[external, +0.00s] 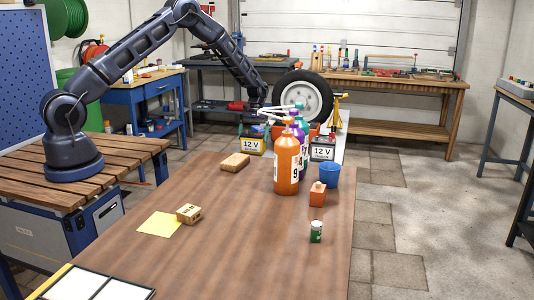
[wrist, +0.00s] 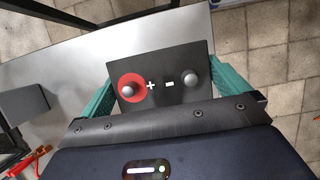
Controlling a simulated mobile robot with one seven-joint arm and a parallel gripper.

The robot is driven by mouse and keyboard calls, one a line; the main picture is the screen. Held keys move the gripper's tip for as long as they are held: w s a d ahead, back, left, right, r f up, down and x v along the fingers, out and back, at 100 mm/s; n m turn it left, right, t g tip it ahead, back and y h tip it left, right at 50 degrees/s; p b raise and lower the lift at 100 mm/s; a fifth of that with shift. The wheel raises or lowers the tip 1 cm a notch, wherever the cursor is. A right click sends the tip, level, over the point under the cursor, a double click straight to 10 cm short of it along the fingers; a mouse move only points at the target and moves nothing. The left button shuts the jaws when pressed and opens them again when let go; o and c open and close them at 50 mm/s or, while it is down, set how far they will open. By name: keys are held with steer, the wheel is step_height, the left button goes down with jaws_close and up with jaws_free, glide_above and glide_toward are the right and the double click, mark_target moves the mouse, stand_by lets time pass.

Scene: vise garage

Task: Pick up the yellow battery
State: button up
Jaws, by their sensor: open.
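The yellow battery (external: 250,147), with a white "12 V" label, stands at the far end of the long wooden table in the external view. In the wrist view I look down on a battery's dark top (wrist: 165,72), with a red-ringed plus terminal and a grey minus terminal. My gripper (wrist: 163,85) is open, its teal fingers on the left and right sides of this top. Whether they touch it is unclear. In the external view my gripper (external: 258,127) is small and right above the yellow battery. The battery's sides are hidden in the wrist view.
A second "12 V" battery (external: 322,150), dark with a white label, stands to the right. Several bottles, including an orange one (external: 286,165), stand between them. A wooden block (external: 235,163) lies nearer. In the wrist view, red clamps (wrist: 28,163) lie at lower left.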

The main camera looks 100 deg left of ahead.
steer(key=shift+x, duration=1.25)
steer(key=c, duration=1.4)
steer(key=shift+r, duration=0.1)
